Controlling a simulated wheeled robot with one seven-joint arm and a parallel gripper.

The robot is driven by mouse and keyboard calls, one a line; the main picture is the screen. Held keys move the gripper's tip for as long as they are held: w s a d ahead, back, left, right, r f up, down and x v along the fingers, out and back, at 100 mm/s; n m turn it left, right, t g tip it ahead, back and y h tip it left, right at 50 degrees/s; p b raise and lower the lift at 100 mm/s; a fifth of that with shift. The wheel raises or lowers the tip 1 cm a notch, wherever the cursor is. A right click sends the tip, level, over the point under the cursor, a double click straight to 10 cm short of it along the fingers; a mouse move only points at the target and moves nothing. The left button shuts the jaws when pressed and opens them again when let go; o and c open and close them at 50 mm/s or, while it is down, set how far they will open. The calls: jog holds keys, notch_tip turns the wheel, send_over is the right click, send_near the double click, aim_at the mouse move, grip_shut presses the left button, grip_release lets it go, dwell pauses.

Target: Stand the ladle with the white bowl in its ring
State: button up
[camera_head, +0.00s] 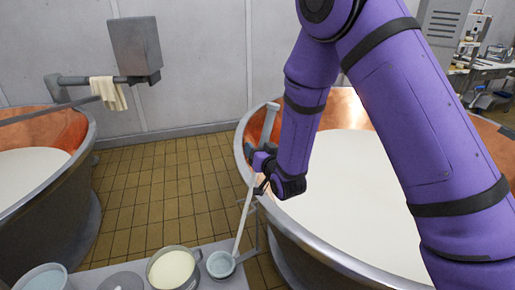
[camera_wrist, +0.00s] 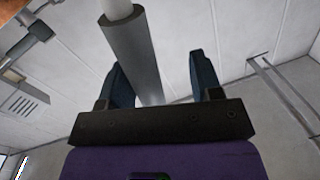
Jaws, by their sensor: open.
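A long-handled ladle leans upright in the head view, its pale handle (camera_head: 244,216) running up to a grey upper part beside the right vat's rim. At its foot is a small pale bowl (camera_head: 221,264) by the bench edge. My gripper (camera_head: 260,187) is beside the handle, partly hidden by my own wrist. In the wrist view my gripper (camera_wrist: 162,75) is open, with a grey handle with a white end (camera_wrist: 138,50) showing between or just beyond its fingers. Whether the fingers touch it I cannot tell. A thin metal frame (camera_head: 254,236) stands right of the bowl; no ring is clear.
A large copper vat (camera_head: 350,170) of white liquid fills the right, another vat (camera_head: 65,185) the left. The low bench (camera_head: 205,248) carries a pot of cream (camera_head: 172,268), a grey round thing (camera_head: 121,281) and a pale blue bowl (camera_head: 42,278). Tiled floor (camera_head: 160,195) lies clear between.

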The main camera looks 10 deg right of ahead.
jog(key=v, duration=1)
jog(key=s+d+r+g+h, duration=0.1)
jog(key=d+r+g+h, duration=0.15)
jog(key=d+r, duration=0.35)
jog(key=s+d+r+g+h, duration=0.1)
jog(key=s+d+r+g, duration=0.2)
jog(key=r, duration=0.6)
jog(key=s+d+r+g+h, duration=0.1)
jog(key=s+d+r+g, duration=0.2)
jog(key=s, duration=0.8)
jog(key=s+d+r+m+g+h, duration=0.1)
jog(key=s+d+r+g, duration=0.2)
jog(key=s, duration=0.9)
jog(key=d+r, duration=0.3)
jog(key=d, duration=0.1)
jog(key=shift+d, duration=0.4)
jog(key=shift+f, duration=0.1)
jog(key=shift+c, duration=0.4)
